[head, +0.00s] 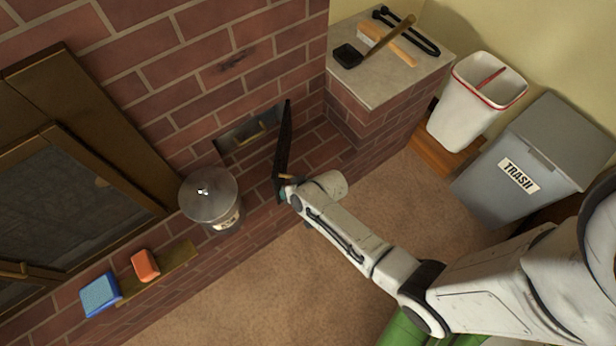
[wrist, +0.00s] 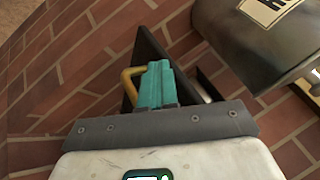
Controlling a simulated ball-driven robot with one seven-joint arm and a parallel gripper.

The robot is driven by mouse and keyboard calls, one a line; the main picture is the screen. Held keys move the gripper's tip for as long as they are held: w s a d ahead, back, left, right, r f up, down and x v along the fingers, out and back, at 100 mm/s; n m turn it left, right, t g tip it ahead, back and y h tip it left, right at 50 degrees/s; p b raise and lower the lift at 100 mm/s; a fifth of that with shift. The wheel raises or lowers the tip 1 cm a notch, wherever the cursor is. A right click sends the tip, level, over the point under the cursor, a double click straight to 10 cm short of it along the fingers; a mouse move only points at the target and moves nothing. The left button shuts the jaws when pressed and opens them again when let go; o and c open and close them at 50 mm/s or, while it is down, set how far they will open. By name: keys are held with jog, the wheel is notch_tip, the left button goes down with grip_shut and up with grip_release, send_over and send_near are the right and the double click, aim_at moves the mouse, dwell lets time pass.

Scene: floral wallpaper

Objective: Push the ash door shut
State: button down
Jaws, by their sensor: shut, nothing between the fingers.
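The ash door (head: 283,145) is a thin dark panel that stands open, swung out from the right side of a small opening (head: 245,132) in the brick wall. My gripper (head: 287,191) is at the door's near end. In the wrist view the teal fingertips (wrist: 154,82) are shut together and empty, close in front of the dark door (wrist: 148,50). A brass-coloured handle (wrist: 129,84) shows just left of the fingers. I cannot tell whether the fingers touch the door.
A lidded metal canister (head: 209,197) stands left of the door and also shows in the wrist view (wrist: 255,45). A ledge (head: 170,268) holds blue and orange items. Bins (head: 530,165) and a brick counter (head: 385,85) stand at right. The carpet (head: 250,300) in front is clear.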

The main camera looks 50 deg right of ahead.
jog(key=w+a+b, duration=0.2)
jog(key=w+a, duration=0.2)
jog(key=w, duration=0.4)
jog(key=shift+w+a, duration=0.25)
jog(key=shift+w, duration=0.15)
jog(key=shift+s, duration=0.1)
